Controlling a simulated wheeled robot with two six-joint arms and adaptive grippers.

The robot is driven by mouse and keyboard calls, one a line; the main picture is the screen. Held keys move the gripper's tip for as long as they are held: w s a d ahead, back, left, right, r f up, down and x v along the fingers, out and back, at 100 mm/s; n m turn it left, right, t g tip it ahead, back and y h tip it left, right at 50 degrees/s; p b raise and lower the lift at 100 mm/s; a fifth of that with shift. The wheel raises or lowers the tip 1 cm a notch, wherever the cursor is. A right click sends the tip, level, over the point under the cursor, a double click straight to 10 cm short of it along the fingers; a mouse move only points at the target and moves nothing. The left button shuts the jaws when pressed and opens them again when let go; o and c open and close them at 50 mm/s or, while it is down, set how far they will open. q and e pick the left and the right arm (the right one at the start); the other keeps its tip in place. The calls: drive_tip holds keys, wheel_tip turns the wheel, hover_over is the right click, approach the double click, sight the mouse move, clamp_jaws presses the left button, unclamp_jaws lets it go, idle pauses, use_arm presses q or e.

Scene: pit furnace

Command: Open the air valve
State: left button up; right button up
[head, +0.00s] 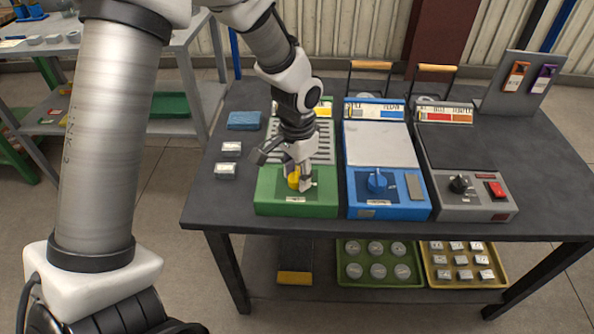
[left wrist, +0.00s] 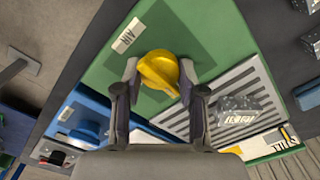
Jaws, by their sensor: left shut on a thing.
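The yellow valve knob (head: 293,180) sits on the front of the green unit (head: 270,204), the left one of three on the table. In the left wrist view the yellow knob (left wrist: 157,70) stands between the two fingers, its ridge slanting across the gap. A small white label (left wrist: 125,41) lies on the green panel beside it. My left gripper (head: 302,180) has come down from above and is shut on the knob; it also shows in the left wrist view (left wrist: 160,80). It partly hides the knob in the head view. My right gripper is not in view.
A blue unit (head: 359,205) with a blue knob (head: 377,181) stands close to the right, then a grey unit (head: 453,208) with a black knob and red switch. Small metal blocks (head: 226,171) and a blue block (head: 244,120) lie left of the green unit. Trays (head: 380,283) sit below.

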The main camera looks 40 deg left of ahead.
sight(297, 174)
use_arm(q)
drive_tip(key=m+p, duration=0.2)
drive_tip(key=p, duration=0.1)
drive_tip(key=m+p, duration=0.2)
drive_tip(key=p, duration=0.1)
drive_tip(key=m+p, duration=0.1)
drive_tip(key=p, duration=0.2)
drive_tip(key=shift+r+m, duration=0.35)
drive_tip(key=shift+m, duration=0.05)
drive_tip(key=m+p, duration=0.9)
drive_tip(key=p, duration=0.1)
drive_tip(key=shift+f+p, duration=0.1)
drive_tip(key=shift+p, duration=0.25)
drive_tip(key=shift+f+m+p, duration=0.2)
drive_tip(key=shift+m+p, duration=1.05)
drive_tip(key=shift+m, duration=0.15)
drive_tip(key=o, duration=1.1)
drive_tip(key=shift+o, duration=0.2)
wheel_tip(297, 174, up, 12)
